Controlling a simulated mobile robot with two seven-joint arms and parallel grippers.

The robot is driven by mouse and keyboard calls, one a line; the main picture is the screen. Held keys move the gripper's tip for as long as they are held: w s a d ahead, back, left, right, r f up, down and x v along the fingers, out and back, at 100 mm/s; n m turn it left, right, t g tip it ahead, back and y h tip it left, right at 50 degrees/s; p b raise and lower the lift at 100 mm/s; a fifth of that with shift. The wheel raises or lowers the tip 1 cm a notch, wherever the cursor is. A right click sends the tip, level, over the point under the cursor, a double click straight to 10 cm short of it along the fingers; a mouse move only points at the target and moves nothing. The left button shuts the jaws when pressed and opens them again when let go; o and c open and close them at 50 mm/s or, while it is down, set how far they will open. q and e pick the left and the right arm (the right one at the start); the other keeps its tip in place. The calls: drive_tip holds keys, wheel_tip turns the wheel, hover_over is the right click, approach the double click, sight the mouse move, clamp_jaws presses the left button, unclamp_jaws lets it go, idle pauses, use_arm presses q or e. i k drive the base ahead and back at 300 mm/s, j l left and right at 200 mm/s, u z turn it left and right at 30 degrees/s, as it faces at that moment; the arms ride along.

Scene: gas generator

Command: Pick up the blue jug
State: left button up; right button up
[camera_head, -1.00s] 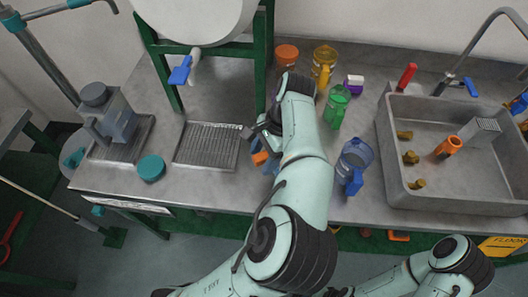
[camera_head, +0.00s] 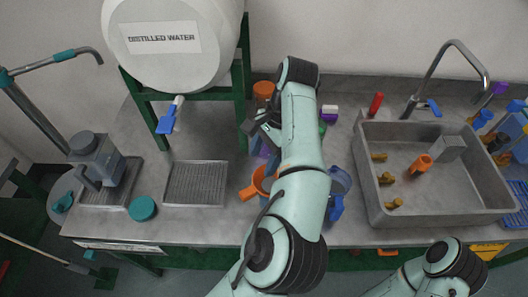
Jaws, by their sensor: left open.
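A clear blue jug with a solid blue handle (camera_head: 336,208) stands on the counter, just right of my left forearm. The forearm hides its left part. My left gripper (camera_head: 254,127) is open at the left of its wrist, above the back half of the counter. It is well behind and left of that jug. Under the gripper are a purple item (camera_head: 263,150) and a blue shape, both partly hidden by the arm. An orange jug (camera_head: 255,186) stands in front of them. My right arm shows at the bottom right; its gripper is out of view.
A metal sink (camera_head: 460,215) with a tap is at right. A grey jug (camera_head: 100,157) stands on a drip tray at left. A grooved tray (camera_head: 196,185) and a teal lid (camera_head: 142,208) lie on the counter. The distilled water barrel (camera_head: 170,45) on its green stand is at back left.

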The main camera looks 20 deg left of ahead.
sight(342, 183)
drive_tip(key=k, duration=1)
